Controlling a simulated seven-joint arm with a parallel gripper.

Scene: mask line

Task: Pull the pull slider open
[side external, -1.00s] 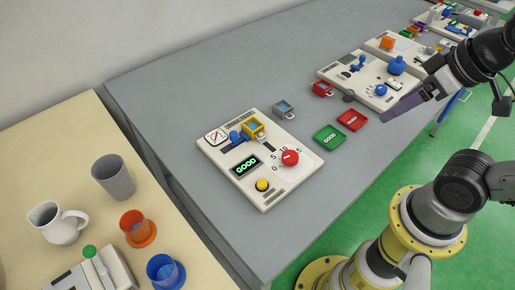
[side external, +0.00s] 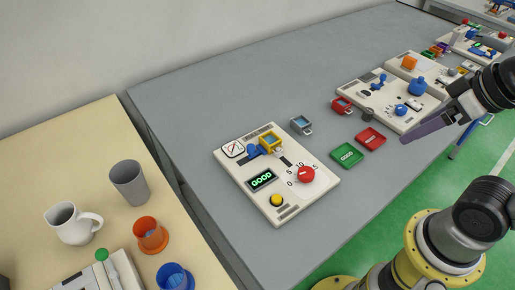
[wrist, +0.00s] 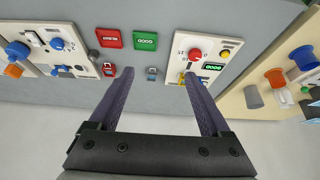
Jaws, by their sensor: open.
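A cream control panel (side external: 303,198) lies on the grey table, with a red dial (side external: 306,174), a lit GOOD display (side external: 261,179) and a yellow button (side external: 277,200). At its back edge are a yellow square-framed part (side external: 269,141) and a blue part (side external: 253,152). I cannot tell for certain which part is the pull slider. In the wrist view the panel (wrist: 222,42) is at the right, partly behind a finger. My gripper (side external: 407,138) is open and empty, above the table's front edge, right of the panel and apart from it. Its spread fingers (wrist: 157,75) show in the wrist view.
A green GOOD tray (side external: 346,155) and red tray (side external: 370,139) lie between panel and gripper. Another panel (side external: 372,99) with blue controls lies farther right. A beige table (side external: 97,128) with cups is at the left.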

